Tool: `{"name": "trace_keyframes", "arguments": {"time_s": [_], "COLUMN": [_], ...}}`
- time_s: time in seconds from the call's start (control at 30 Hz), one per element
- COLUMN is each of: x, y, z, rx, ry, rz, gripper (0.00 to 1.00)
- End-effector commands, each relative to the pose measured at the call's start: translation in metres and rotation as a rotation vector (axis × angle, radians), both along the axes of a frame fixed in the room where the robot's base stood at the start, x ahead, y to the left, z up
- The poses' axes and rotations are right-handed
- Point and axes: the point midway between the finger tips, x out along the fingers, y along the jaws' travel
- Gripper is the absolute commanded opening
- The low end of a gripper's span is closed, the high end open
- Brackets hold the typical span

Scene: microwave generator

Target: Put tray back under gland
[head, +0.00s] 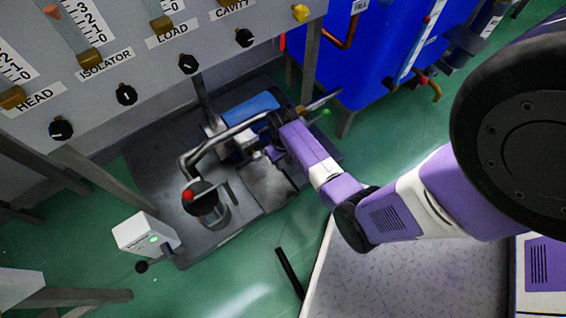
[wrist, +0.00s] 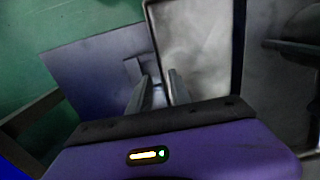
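A shallow grey tray (wrist: 195,45) with a dark raised rim lies directly ahead of my gripper (wrist: 160,76) in the wrist view. The two fingers stand apart with a narrow gap, and the tray's left rim runs down towards that gap. I cannot tell whether either finger touches the rim. In the head view, a grey square that looks like the tray (head: 268,187) lies on the dark skid base, just below my gripper (head: 268,154). The gland cannot be made out; the pump parts around it are partly hidden by my wrist.
A blue motor (head: 250,107), a bent metal pipe (head: 205,150) and a red-topped cylinder (head: 210,208) stand on the skid close to my gripper. A white box (head: 145,232) is at the skid's front left. A blue tank (head: 365,50) stands behind.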

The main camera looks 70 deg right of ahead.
Motion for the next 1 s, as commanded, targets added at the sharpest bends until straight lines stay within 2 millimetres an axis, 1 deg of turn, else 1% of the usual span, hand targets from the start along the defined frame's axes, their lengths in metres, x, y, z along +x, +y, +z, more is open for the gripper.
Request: {"name": "trace_keyframes", "arguments": {"time_s": [0.03, 0.23, 0.4, 0.5, 0.57, 0.67, 0.73, 0.8, 0.87, 0.97, 1.0], "x": [0.001, 0.0, 0.0, -0.001, -0.003, -0.009, -0.015, -0.022, -0.028, -0.038, -0.042], "y": [0.0, 0.0, 0.0, 0.002, 0.006, 0.021, 0.036, 0.054, 0.069, 0.094, 0.103], "z": [0.019, 0.054, 0.071, 0.074, 0.072, 0.065, 0.061, 0.061, 0.065, 0.08, 0.089], "rx": [-0.002, -0.001, 0.0, -0.003, -0.014, -0.057, -0.102, -0.154, -0.196, -0.256, -0.278], "ry": [-0.002, -0.001, 0.0, -0.003, -0.012, -0.054, -0.106, -0.172, -0.234, -0.343, -0.389], "rz": [0.0, 0.0, 0.0, 0.003, 0.012, 0.044, 0.079, 0.12, 0.157, 0.217, 0.241], "gripper": [0.24, 0.24, 0.24, 0.24, 0.24, 0.24, 0.24, 0.24, 0.24, 0.24, 0.24]}}
